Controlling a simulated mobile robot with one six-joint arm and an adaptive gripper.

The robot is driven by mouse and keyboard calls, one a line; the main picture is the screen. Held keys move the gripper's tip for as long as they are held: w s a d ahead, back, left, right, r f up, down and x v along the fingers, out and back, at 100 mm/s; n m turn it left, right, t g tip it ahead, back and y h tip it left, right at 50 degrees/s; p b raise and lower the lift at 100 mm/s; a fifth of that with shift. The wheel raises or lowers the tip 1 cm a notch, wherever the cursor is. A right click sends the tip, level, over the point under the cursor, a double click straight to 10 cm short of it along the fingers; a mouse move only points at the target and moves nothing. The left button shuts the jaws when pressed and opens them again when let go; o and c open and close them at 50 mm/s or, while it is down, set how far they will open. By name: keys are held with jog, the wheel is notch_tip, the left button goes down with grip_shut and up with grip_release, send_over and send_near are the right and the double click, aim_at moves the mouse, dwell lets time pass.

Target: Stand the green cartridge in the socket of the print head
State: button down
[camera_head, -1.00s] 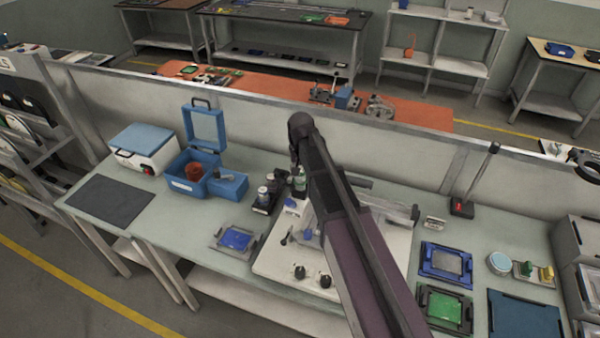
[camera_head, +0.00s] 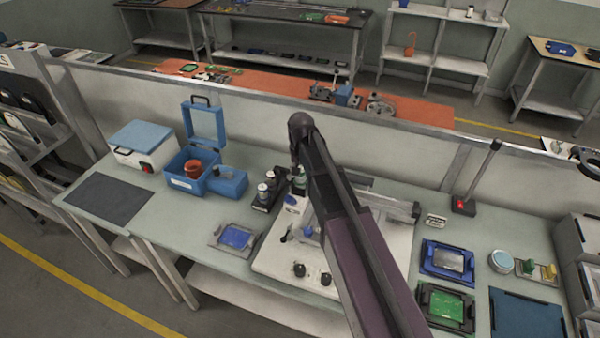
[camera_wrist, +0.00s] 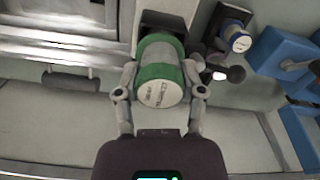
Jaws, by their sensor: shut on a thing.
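The green cartridge (camera_wrist: 158,82), a cylinder with green bands and a pale printed end, is between the two fingers of my gripper (camera_wrist: 160,92) in the wrist view. The gripper is shut on it. In the head view the cartridge (camera_head: 299,181) shows beneath the end of my arm. A dark square-edged part (camera_wrist: 165,22) lies right behind the cartridge in the wrist view; whether it is the socket of the print head, and whether the cartridge touches it, I cannot tell. My arm hides much of the print head in the head view.
A dark rack (camera_head: 263,204) with pale cartridges stands just left of the arm's end. A blue-banded cartridge (camera_wrist: 238,38) shows close by in the wrist view. An open blue case (camera_head: 187,184) is farther left. A pale machine plate (camera_head: 275,262) lies below my arm.

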jog(key=shift+c, duration=0.6)
grip_release()
jog(key=shift+c, duration=0.2)
jog(key=c, duration=0.3)
jog(key=shift+r, duration=0.1)
jog(key=shift+r+p, duration=3.45)
jog(key=shift+p, duration=0.05)
